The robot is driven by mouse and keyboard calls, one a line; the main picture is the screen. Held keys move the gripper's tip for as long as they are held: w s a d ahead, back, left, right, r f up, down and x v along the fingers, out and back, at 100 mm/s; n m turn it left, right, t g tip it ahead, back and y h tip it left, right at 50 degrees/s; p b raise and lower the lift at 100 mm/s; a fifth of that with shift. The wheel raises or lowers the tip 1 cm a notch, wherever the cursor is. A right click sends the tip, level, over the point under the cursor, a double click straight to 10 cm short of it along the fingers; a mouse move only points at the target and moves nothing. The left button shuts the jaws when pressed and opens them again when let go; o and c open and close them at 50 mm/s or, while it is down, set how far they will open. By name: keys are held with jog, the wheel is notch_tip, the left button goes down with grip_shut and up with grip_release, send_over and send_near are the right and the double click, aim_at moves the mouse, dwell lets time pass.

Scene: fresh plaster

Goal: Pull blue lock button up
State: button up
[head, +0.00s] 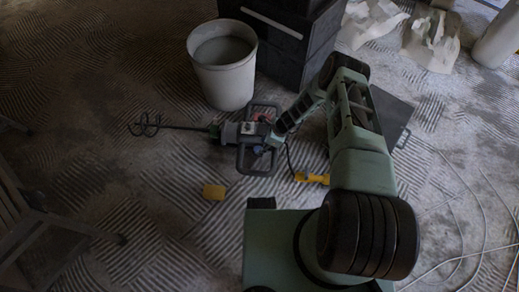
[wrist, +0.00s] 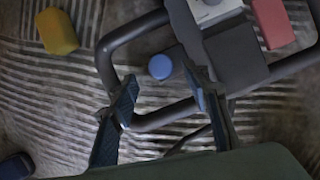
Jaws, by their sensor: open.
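The blue lock button (wrist: 160,67) shows as a small round blue cap on the mixer's grey housing in the wrist view. The mixer (head: 228,134) lies on the floor in the head view, with a dark loop handle frame and a long stirring paddle pointing left. My gripper (wrist: 158,84) is open in the wrist view. Its two fingers point toward the button, which shows between and just beyond the tips. I cannot tell the gap in depth. In the head view my arm hides part of the mixer's right side.
A white bucket (head: 224,82) and a dark cabinet (head: 285,45) stand behind. A yellow plug (head: 313,178) lies by the cable. A wooden ladder-like frame (head: 30,222) stands left.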

aim_at(258, 149)
jog(key=shift+b+x, duration=0.6)
jog(key=shift+x, duration=1.4)
jog(key=shift+c, duration=0.5)
grip_shut()
